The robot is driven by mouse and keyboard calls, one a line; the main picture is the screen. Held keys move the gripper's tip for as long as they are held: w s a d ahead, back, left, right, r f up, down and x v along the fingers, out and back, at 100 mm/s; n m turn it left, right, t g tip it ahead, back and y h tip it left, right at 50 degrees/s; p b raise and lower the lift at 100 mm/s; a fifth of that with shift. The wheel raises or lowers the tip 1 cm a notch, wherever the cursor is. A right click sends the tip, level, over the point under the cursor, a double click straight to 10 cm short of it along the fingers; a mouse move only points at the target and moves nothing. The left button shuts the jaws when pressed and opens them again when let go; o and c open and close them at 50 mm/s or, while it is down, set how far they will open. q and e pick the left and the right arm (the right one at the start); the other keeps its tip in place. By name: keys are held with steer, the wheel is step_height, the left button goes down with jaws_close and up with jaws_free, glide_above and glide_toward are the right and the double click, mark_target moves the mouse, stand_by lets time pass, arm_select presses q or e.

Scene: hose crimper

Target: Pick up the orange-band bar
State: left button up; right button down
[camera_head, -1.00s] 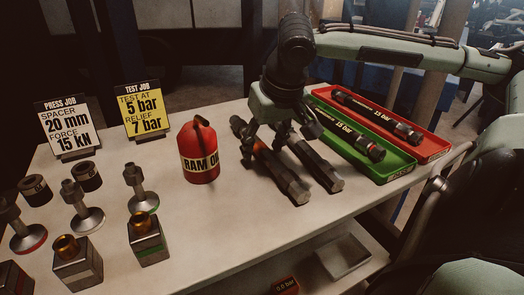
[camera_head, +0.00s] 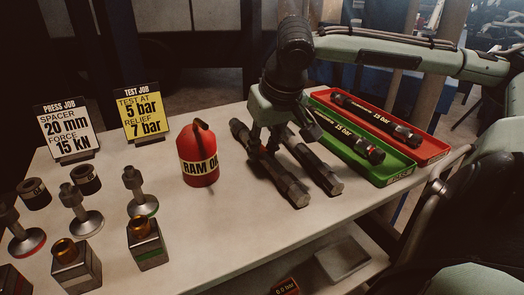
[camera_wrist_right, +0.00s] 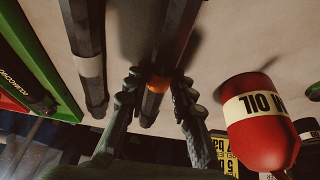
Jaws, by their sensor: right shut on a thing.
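The orange-band bar (camera_head: 287,183) is a dark bar lying on the bench, left of a second, similar bar (camera_head: 319,172). My right gripper (camera_head: 264,143) is over its middle and shut on it. In the head view the gripper hides the orange band. In the right wrist view the orange band (camera_wrist_right: 158,84) shows between the two fingers (camera_wrist_right: 160,80) of my right gripper. The second bar, with a pale band, lies beside it in that view (camera_wrist_right: 92,66). My left gripper is not in view.
A red RAM OIL can (camera_head: 199,158) stands just left of the bar. A green tray (camera_head: 395,170) and a red tray (camera_head: 432,150), each holding a hose, lie to the right. Metal fittings and two job signs stand left. The bench front (camera_head: 225,225) is clear.

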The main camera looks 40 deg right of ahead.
steer(key=shift+r, duration=0.25)
